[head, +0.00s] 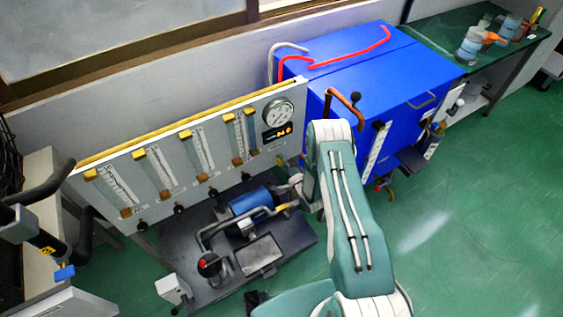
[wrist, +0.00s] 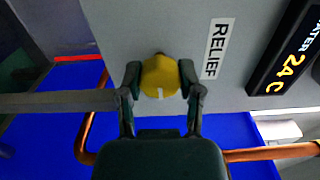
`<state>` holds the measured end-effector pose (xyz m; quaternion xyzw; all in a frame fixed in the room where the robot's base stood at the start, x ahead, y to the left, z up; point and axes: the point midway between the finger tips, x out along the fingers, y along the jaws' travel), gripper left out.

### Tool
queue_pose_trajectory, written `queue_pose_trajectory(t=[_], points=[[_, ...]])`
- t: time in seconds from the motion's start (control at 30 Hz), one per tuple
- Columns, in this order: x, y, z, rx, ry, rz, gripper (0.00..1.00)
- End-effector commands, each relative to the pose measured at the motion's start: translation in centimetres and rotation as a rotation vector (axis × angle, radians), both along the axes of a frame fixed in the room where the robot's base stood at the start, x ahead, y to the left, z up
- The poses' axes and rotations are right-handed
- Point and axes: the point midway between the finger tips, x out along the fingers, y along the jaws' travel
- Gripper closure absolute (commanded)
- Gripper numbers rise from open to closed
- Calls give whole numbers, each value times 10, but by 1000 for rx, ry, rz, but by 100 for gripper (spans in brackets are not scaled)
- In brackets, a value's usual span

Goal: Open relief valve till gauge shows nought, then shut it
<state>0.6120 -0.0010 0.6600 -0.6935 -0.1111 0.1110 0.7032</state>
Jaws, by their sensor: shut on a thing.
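In the wrist view the relief valve is a yellow knob (wrist: 160,84) on a grey panel (wrist: 150,25), next to a white label (wrist: 217,48) reading RELIEF. My gripper (wrist: 160,74) is shut on the knob, one finger on each side. A short white mark on the knob points toward the bottom of the picture. In the head view a round white gauge (head: 277,113) sits at the right end of the panel. Its needle is too small to read. My arm hides much of the area around the gripper there.
A black display (wrist: 287,65) reads WATER 24 C beside the label. Copper pipe (wrist: 275,152) runs near the gripper. A blue cabinet (head: 370,70) stands behind my arm. A blue motor (head: 250,201) is on the dark base below the panel. Green floor (head: 470,220) is clear on the right.

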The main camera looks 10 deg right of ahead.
Motion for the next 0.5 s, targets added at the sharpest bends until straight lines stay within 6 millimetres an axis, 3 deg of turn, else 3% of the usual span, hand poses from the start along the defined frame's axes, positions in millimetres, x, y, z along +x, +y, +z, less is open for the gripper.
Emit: queue_pose_trajectory(t=[0.27,0.3,0.33,0.37,0.5], points=[[-1,-4,-3,0,11,-10,100],[-1,-4,-4,0,11,-11,40],[-1,-4,-4,0,11,-11,27],[-1,-4,-3,0,11,-10,19],[-1,-2,-2,-1,7,-7,19]])
